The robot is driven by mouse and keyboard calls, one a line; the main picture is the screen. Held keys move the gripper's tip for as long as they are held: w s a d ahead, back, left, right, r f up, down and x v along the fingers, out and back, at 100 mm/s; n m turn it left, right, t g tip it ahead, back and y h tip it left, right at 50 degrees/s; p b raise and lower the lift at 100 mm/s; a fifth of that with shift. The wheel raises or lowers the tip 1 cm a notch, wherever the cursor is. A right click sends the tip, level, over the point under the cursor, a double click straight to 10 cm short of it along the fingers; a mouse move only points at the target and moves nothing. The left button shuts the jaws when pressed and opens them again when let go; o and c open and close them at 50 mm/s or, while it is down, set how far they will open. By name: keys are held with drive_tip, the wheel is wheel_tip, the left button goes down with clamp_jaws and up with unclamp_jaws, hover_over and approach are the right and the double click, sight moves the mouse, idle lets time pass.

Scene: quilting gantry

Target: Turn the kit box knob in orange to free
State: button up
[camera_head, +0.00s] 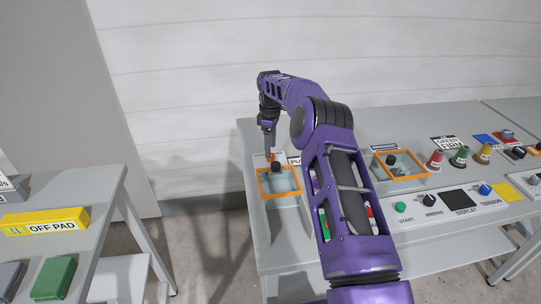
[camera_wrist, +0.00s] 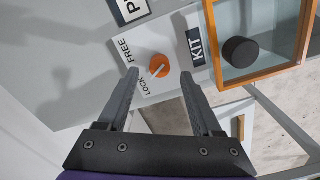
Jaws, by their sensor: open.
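The orange knob (camera_wrist: 160,66) sits on a pale plate marked FREE and LOCK, beside the KIT label. The white line on it points toward the LOCK side. The kit box is a clear-topped box with an orange rim (camera_wrist: 270,77) and a round black handle (camera_wrist: 240,52); it also shows in the head view (camera_head: 279,194). My gripper (camera_wrist: 158,74) is open, with its fingertips on either side of the knob in the wrist view; I cannot tell whether they touch it. In the head view my gripper (camera_head: 269,150) points down behind the kit box, and the knob is mostly hidden.
A second orange-rimmed box (camera_head: 412,176) stands to the right, with red (camera_head: 436,160), green and yellow cones beyond it. My arm covers the table's middle. A yellow OFF PAD block (camera_head: 45,222) and a green block (camera_head: 54,279) lie on the left table.

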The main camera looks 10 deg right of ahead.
drive_tip(key=shift+f, duration=1.85)
clamp_jaws()
